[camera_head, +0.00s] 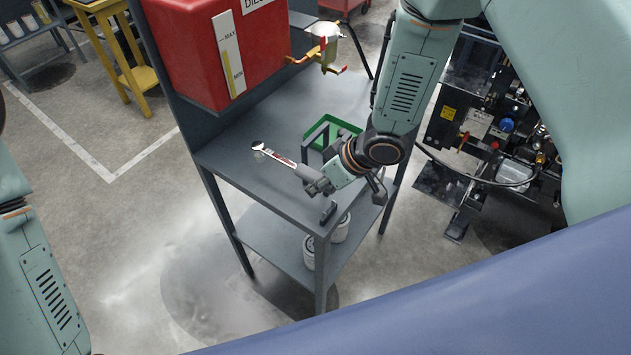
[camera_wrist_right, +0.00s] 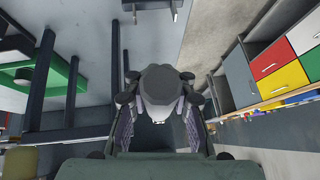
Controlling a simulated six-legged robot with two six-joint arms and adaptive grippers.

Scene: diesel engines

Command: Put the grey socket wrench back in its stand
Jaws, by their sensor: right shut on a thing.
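My right gripper (camera_head: 314,181) is over the dark grey workbench, shut on the grey socket wrench (camera_head: 302,171). Its grey thick part lies at the jaws, and a slim length with red and white marks and a shiny end (camera_head: 259,147) runs to the upper left. In the right wrist view the wrench's round dark grey end (camera_wrist_right: 160,84) shows between the fingers (camera_wrist_right: 160,125). A dark upright frame (camera_head: 306,149), seemingly the stand, is just behind the gripper; its bars (camera_wrist_right: 41,80) show left in the wrist view. My left gripper is out of view.
A green tray (camera_head: 322,127) lies behind the frame. A red diesel tank (camera_head: 190,60) with a tap (camera_head: 325,57) stands above the bench (camera_head: 222,160). White canisters (camera_head: 340,228) are on the lower shelf. An engine (camera_head: 490,130) stands to the right. Coloured drawers (camera_wrist_right: 275,65) show in the wrist view.

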